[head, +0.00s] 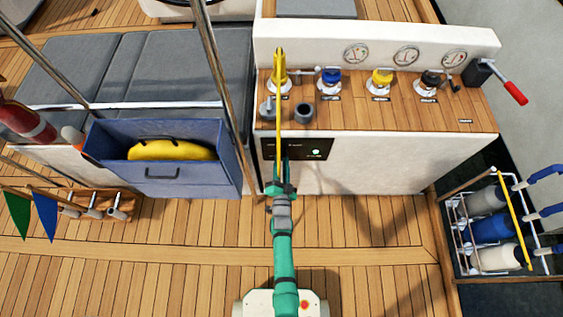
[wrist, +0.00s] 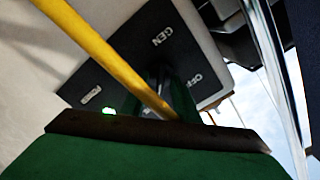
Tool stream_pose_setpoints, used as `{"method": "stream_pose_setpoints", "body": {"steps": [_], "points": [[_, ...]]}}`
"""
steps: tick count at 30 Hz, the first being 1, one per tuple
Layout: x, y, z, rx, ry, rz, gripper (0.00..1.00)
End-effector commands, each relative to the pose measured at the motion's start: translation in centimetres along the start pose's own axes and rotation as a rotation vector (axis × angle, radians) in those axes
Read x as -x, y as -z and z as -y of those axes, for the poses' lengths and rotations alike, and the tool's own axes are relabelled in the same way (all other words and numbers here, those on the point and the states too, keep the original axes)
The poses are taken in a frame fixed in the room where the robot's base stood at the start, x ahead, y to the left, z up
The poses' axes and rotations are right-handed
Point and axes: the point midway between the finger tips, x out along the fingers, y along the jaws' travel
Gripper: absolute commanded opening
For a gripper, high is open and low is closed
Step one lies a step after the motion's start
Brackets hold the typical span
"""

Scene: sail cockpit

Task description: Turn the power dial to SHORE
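The black power panel (head: 322,145) is on the white front of the cabinet, below the wooden counter. In the wrist view the panel (wrist: 105,68) is close, tilted, with GEN and OFF legible. A small green light glows on it (wrist: 109,111). I see no SHORE label. My gripper (head: 281,187) is in front of the panel and covers its left part; the dial itself is largely hidden. A yellow rod (head: 279,110) runs up from my gripper past the counter; it also crosses the wrist view (wrist: 105,58).
The counter (head: 420,118) carries several coloured valves and a red-handled lever (head: 514,92). A steel pole (head: 218,80) and an open blue drawer (head: 205,180) are left of my arm. A bottle rack (head: 470,262) stands at right. Wooden floor is clear at right front.

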Motion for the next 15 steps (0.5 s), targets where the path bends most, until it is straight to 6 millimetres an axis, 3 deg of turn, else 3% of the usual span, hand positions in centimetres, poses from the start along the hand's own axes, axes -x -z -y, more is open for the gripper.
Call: {"method": "stream_pose_setpoints", "body": {"steps": [8, 15], "points": [[0.2, -0.2, 0.1, 0.002, 0.002, 0.003, 0.28], [3.2, 0.0, -0.1, 0.002, -0.003, 0.001, 0.28]]}}
